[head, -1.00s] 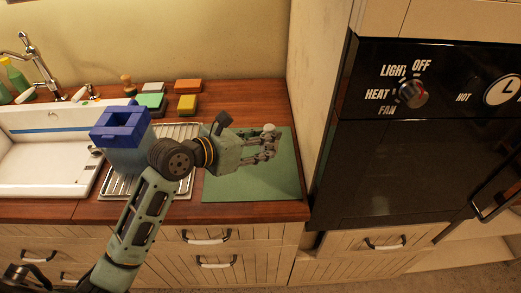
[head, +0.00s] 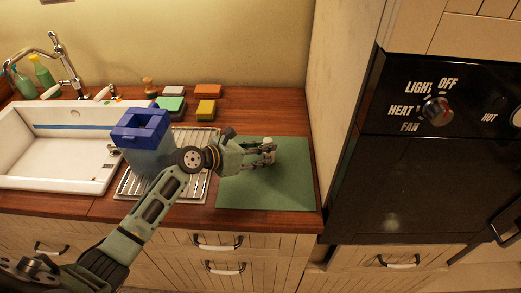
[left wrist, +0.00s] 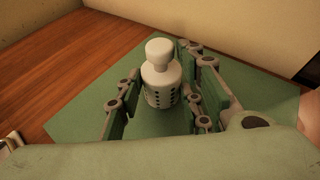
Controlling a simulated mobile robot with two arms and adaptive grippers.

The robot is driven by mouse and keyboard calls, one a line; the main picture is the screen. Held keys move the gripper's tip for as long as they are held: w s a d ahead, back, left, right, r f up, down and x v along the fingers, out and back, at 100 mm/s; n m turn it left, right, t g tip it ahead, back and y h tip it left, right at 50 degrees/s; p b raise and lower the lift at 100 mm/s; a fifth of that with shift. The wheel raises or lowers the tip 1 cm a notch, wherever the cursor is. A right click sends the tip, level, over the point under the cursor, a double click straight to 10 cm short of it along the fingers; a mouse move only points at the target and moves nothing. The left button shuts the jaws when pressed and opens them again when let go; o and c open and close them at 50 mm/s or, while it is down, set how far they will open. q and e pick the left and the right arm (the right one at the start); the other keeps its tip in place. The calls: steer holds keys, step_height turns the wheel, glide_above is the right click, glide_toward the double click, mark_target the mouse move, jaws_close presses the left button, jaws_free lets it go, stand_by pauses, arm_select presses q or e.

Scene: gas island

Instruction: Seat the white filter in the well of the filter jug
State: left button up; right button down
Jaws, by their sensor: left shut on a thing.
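The white filter (left wrist: 160,82), a small bottle shape with a rounded knob top and dark slots, stands upright between the fingers of my left gripper (left wrist: 165,92) in the left wrist view. In the head view the gripper (head: 264,153) is over the green mat, shut on the filter, whose pale knob (head: 268,141) shows at the fingertips. I cannot tell whether its base touches the mat. The filter jug (head: 148,160), with a blue lid (head: 141,126) that has an opening on top, stands left of the gripper, partly behind my left arm. My right gripper is not in view.
The green mat (head: 290,185) is otherwise clear. The jug stands on a metal drying rack (head: 202,145) beside the white sink (head: 60,160). Sponges (head: 206,110) and a brush (head: 150,87) are behind. A wall and black oven (head: 430,190) are at right.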

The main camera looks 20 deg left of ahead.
arm_select(q)
steer(key=o, duration=1.2)
steer(key=shift+f, duration=0.1)
